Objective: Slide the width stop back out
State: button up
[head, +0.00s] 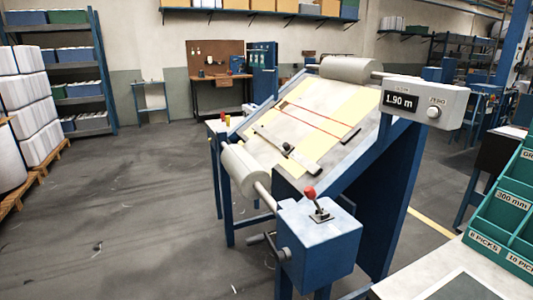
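A slanted inspection table (345,150) with a blue frame stands in the middle of the head view. A pale flat bar with a dark knob (287,147), which looks like the width stop, lies across the lower part of its sloping surface. Pale cloth with yellow side areas (315,145) lies around and above the bar. Thin red lines (318,120) cross the cloth higher up. I cannot tell how far out the bar sits. My gripper is not in view.
A blue box with a red-knobbed lever (320,245) stands at the table's near end, beside a white roll (245,170). A display (425,100) reads 1.90 m. Green labelled bins (500,215) are at right. Open floor (110,220) lies at left.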

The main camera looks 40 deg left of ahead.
aim_at(288, 149)
jog(key=z, duration=0.65)
jog(key=i, duration=0.1)
jog(key=u, duration=2.15)
jog(key=k, duration=0.85)
jog(key=u, duration=0.2)
jog(key=i, duration=0.85)
jog(key=z, duration=0.1)
